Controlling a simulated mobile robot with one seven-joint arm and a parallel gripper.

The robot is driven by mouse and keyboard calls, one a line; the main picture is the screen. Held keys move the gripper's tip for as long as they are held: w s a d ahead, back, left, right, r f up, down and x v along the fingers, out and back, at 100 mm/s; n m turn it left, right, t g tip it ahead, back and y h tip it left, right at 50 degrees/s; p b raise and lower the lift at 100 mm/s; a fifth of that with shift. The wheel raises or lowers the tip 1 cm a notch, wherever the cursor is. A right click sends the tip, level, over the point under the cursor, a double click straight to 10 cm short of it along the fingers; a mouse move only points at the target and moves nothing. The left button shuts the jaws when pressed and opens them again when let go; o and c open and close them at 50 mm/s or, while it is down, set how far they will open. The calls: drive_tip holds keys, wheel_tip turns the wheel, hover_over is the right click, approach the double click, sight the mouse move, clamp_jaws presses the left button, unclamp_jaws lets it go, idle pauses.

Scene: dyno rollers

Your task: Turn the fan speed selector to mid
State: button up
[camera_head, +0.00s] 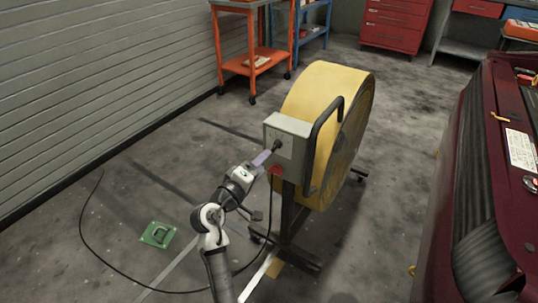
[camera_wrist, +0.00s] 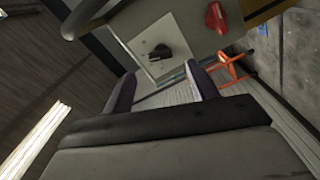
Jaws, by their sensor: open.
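The yellow drum fan (camera_head: 306,95) stands on a dark wheeled stand. A grey control box (camera_head: 290,125) is mounted on its side. The black fan speed selector (camera_head: 277,146) sticks out of the box's face; it also shows in the wrist view (camera_wrist: 160,52), on a pale plate. My gripper (camera_head: 264,157) is close to the selector in the head view. In the wrist view my gripper (camera_wrist: 163,88) is open with nothing between its fingers, and the selector lies beyond the fingertips. I cannot read the selector's setting.
A red part (camera_head: 276,171) sits low on the box, also in the wrist view (camera_wrist: 215,18). A black bar handle (camera_head: 318,140) curves beside the box. A cable runs over the floor past a green object (camera_head: 158,235). A dark red car (camera_head: 470,190) stands at the right.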

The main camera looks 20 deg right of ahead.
drive_tip(key=v, duration=0.7)
drive_tip(key=shift+s, duration=0.15)
drive_tip(key=shift+a, duration=0.15)
